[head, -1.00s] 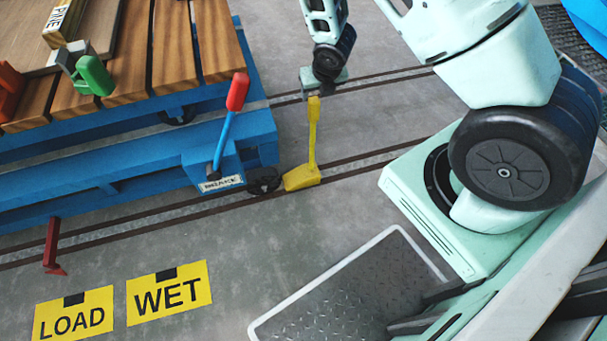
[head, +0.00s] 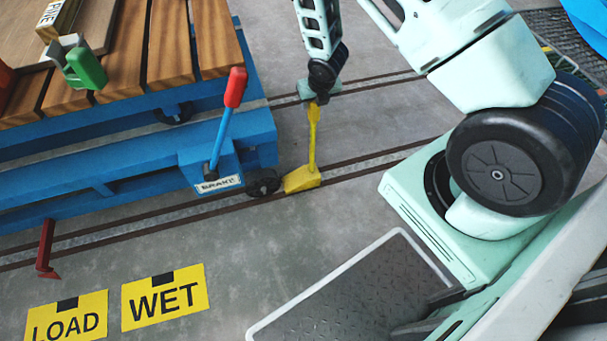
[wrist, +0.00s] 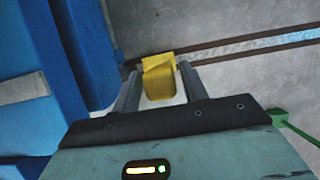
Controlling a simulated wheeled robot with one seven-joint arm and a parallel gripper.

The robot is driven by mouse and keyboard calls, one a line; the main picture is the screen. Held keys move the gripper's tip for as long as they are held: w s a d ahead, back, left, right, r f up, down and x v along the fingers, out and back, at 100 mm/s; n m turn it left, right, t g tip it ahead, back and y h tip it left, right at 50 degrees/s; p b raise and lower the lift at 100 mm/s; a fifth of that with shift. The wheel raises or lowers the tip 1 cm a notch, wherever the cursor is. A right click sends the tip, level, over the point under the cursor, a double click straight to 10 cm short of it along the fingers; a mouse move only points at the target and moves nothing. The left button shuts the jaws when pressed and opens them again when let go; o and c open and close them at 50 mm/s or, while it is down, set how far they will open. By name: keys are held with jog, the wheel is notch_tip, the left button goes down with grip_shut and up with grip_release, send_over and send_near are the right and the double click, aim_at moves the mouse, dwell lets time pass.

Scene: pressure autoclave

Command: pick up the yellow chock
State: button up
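The yellow chock (head: 302,180) sits on the floor on the near rail, beside the blue cart's small dark wheel. Its thin handle (head: 313,136) stands up from the wedge. My gripper (head: 317,98) is at the top of the handle, pointing down. In the wrist view, the fingers of my gripper (wrist: 160,90) stand on both sides of the yellow chock (wrist: 159,80), with narrow gaps between. The gripper looks open around the handle, not closed on it. The fingertips are hard to see in the head view.
The blue cart (head: 120,165) with wooden slats stands close at the left, its red-topped brake lever (head: 228,115) near the handle. Yellow LOAD (head: 66,318) and WET (head: 164,297) signs lie on the floor. The floor right of the chock is clear up to my base.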

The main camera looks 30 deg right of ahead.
grip_shut()
jog(key=shift+w+r, duration=0.1)
dwell(1.1)
